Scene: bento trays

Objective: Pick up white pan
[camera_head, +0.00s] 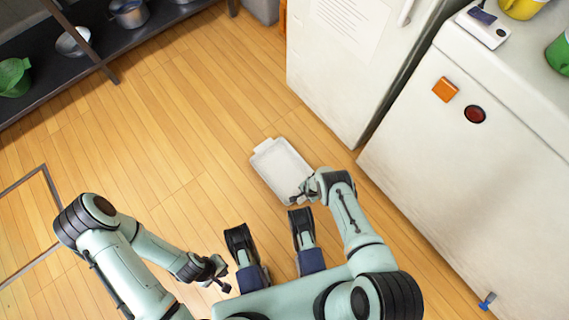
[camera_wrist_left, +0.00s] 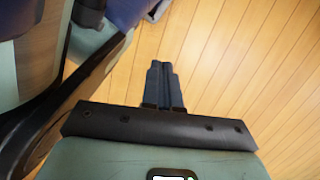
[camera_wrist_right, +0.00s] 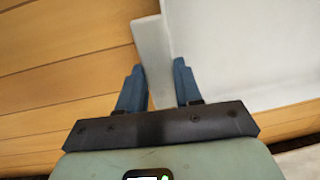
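The white pan (camera_head: 278,168), rectangular with a tab at its far end, lies on the wooden floor in the head view. My right gripper (camera_head: 301,196) is at its near right corner. In the right wrist view the right gripper (camera_wrist_right: 158,68) is open, with the pale rim of the pan (camera_wrist_right: 151,48) between its two blue fingers. I cannot tell whether either finger touches the rim. My left gripper (camera_head: 224,284) is low in the head view, away from the pan. In the left wrist view the left gripper (camera_wrist_left: 162,64) has its fingers together, with nothing between them.
A white fridge (camera_head: 345,80) stands behind the pan, and a white cabinet (camera_head: 470,170) stands to the right. The floor (camera_head: 170,130) left of the pan is clear.

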